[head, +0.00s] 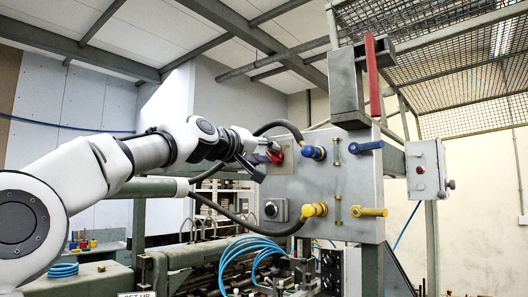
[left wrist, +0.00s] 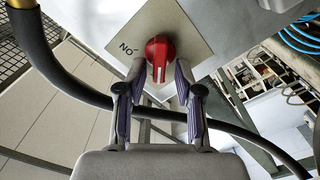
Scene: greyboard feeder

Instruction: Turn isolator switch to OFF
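The isolator switch is a red rotary knob (head: 277,157) at the upper left of the grey panel. In the left wrist view the red knob (left wrist: 159,50) sits on a pale plate (left wrist: 190,25), with letters that look like "NO" left of it. A white mark on the knob points down in that view. My left gripper (head: 264,158) is at the panel's left edge, close to the knob. In the left wrist view the gripper's two fingers (left wrist: 160,70) are apart, with the knob between their tips and small gaps visible. Contact is unclear. My right gripper is not in view.
A black hose (left wrist: 75,95) passes close to the left gripper. A red lever (head: 373,75) stands above; a grey button box (head: 424,170) is right.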

